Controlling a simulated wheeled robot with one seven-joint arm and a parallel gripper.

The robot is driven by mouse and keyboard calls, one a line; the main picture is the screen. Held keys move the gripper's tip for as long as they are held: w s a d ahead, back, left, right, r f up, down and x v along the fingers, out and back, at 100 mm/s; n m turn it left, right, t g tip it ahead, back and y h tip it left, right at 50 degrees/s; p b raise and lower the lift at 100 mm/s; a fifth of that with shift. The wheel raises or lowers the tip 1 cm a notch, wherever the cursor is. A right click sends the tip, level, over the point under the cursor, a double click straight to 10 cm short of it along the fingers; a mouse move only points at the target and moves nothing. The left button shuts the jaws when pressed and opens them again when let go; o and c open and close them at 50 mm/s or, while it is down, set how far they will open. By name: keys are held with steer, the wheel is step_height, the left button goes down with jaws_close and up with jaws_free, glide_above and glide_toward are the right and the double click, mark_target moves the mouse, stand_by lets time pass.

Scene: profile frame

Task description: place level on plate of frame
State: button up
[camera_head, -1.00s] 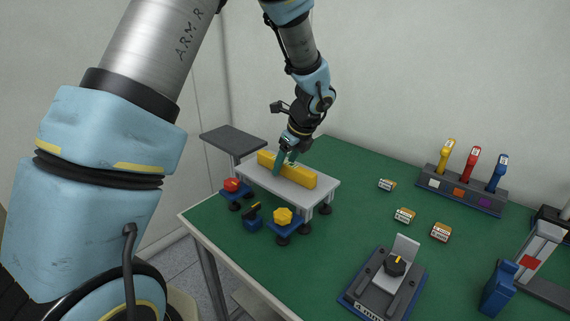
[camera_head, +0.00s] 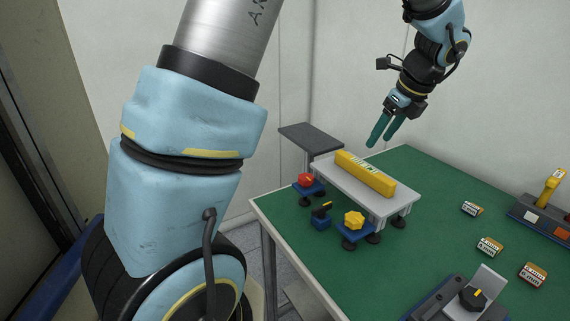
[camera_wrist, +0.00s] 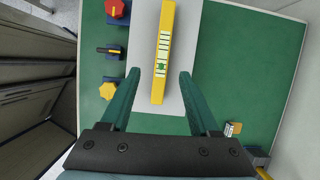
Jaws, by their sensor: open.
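The yellow level (camera_head: 365,174) lies lengthwise on the light grey plate (camera_head: 402,200) of the frame, which stands on black feet on the green table. In the wrist view the level (camera_wrist: 163,60) shows its vials and lies along the plate (camera_wrist: 188,42), apart from the fingers. My gripper (camera_head: 379,139) is raised above the level, with its two teal fingers apart and nothing between them. In the wrist view its open fingers (camera_wrist: 155,95) are at either side of the level's near end.
A red knob (camera_head: 305,179), a yellow knob (camera_head: 354,220) and a small blue block with a black lever (camera_head: 321,214) stand along the frame's near side. Several small labelled boxes (camera_head: 489,247) lie to the right. A dark grey shelf (camera_head: 312,136) is behind.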

steer(key=s+a+f+n, duration=0.2)
steer(key=a+n, duration=0.7)
steer(key=a, duration=0.1)
steer(key=s+a+f+n+g+h, duration=0.1)
steer(key=s+a+f+n, duration=0.1)
steer(key=a+n, duration=0.8)
steer(key=s+a+f+n+g+h, duration=0.1)
steer(key=s+a+f+n, duration=0.1)
steer(key=a+n, duration=0.7)
steer(key=shift+s+a+n, duration=0.4)
steer(key=shift+s+a, duration=0.45)
steer(key=shift+a, duration=0.35)
